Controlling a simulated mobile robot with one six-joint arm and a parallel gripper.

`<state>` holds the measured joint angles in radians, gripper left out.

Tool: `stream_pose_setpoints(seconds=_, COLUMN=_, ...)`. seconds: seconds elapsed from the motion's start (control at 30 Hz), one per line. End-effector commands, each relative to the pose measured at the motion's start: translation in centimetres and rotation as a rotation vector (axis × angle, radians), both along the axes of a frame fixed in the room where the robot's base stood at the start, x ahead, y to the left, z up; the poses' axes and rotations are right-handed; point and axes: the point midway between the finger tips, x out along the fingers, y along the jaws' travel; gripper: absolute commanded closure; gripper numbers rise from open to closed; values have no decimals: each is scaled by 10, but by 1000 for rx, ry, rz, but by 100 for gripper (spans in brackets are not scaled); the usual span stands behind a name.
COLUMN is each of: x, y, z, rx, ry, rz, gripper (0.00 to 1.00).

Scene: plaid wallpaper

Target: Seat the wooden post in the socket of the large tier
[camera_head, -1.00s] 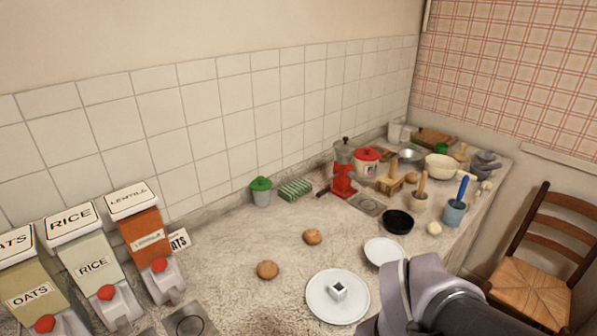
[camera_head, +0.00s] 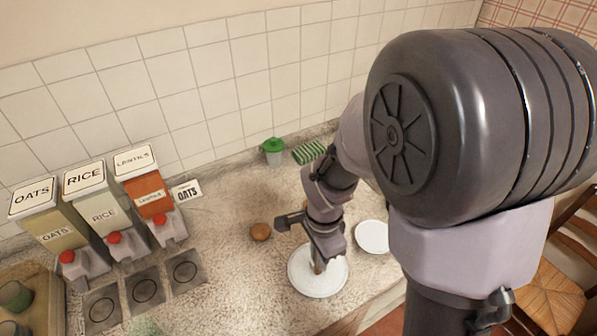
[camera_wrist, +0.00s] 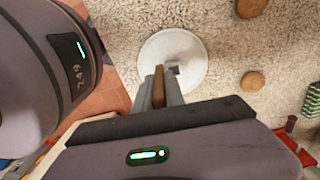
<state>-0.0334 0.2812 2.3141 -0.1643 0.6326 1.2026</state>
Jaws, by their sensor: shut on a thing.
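The large tier is a round white plate (camera_head: 296,277) on the counter, and it also shows in the wrist view (camera_wrist: 152,50). My gripper (camera_head: 318,262) is over the middle of it, pointing down. My gripper in the wrist view (camera_wrist: 165,88) is shut on the wooden post (camera_wrist: 158,80), a narrow brown piece. The post (camera_head: 318,268) shows only in part below my gripper in the head view. The socket is mostly hidden behind my fingers; a small grey piece shows beside the post in the wrist view. I cannot tell whether the post's lower end is inside the socket.
A smaller white plate (camera_head: 371,237) lies right of the tier. A round bun (camera_head: 261,231) lies to the left; two buns show in the wrist view. Food dispensers (camera_head: 105,215) stand at the left. A green-lidded pot (camera_head: 273,152) and green striped item (camera_head: 309,152) stand by the wall.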

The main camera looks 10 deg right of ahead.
Motion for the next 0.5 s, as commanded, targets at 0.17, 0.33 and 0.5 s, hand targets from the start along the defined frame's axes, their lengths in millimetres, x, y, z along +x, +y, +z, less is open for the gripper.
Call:
stream_pose_setpoints(seconds=0.17, x=20, y=-7, z=-3, rx=0, ry=1, rz=0, gripper=100)
stream_pose_setpoints(seconds=0.33, x=29, y=-11, z=-22, rx=0, ry=4, rz=1, gripper=100)
stream_pose_setpoints(seconds=0.5, x=29, y=-11, z=-40, rx=0, ry=1, rz=2, gripper=100)
